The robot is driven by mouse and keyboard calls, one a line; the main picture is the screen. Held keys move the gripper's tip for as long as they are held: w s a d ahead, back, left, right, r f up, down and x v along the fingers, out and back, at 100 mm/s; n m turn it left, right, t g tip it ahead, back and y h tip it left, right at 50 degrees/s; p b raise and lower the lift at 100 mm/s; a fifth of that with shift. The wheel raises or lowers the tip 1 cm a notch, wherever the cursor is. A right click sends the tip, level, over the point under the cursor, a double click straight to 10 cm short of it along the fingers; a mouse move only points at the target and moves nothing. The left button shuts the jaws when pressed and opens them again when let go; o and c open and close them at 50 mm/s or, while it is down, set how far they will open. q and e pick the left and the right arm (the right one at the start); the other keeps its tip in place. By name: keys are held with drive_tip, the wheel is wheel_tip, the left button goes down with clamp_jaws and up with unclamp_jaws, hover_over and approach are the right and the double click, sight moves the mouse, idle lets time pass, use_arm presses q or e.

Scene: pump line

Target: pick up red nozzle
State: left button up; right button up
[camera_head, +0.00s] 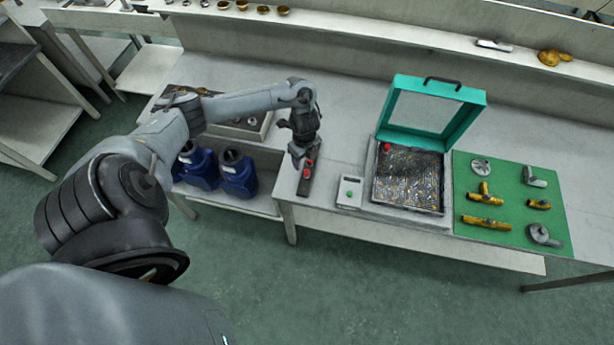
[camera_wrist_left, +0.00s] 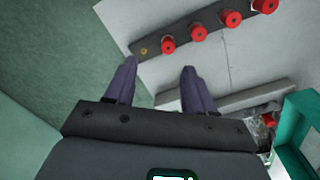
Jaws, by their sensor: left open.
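Several red nozzles stand in a row on a dark strip (camera_wrist_left: 178,33) at the top of the left wrist view. The red nozzle (camera_wrist_left: 168,44) nearest my fingertips is just beyond and between them, not touched. Left of it the strip has a small brass spot with no nozzle on it. My left gripper (camera_wrist_left: 160,68) is open and empty. In the head view my left gripper (camera_head: 298,160) hangs over the strip (camera_head: 305,186) near the bench's front edge and hides part of it. My right gripper is not in view.
An open teal-lidded case (camera_head: 408,180) stands to the right, with a red piece (camera_head: 387,146) at its far left. A small white box with a green button (camera_head: 349,194) sits between strip and case. A green mat (camera_head: 510,200) holds brass and grey fittings. Blue jugs (camera_head: 238,176) stand below.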

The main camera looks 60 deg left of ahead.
sight(306, 171)
use_arm(q)
drive_tip(key=shift+w+f, duration=0.25)
drive_tip(key=shift+w, duration=0.25)
wheel_tip(306, 171, down, 4)
drive_tip(key=shift+w+d+b, duration=0.1)
drive_tip(key=shift+b, duration=1.15)
drive_tip(key=shift+a+f+b, duration=0.2)
drive_tip(key=shift+f+b, duration=0.25)
drive_tip(key=shift+f, duration=2.4)
clamp_jaws()
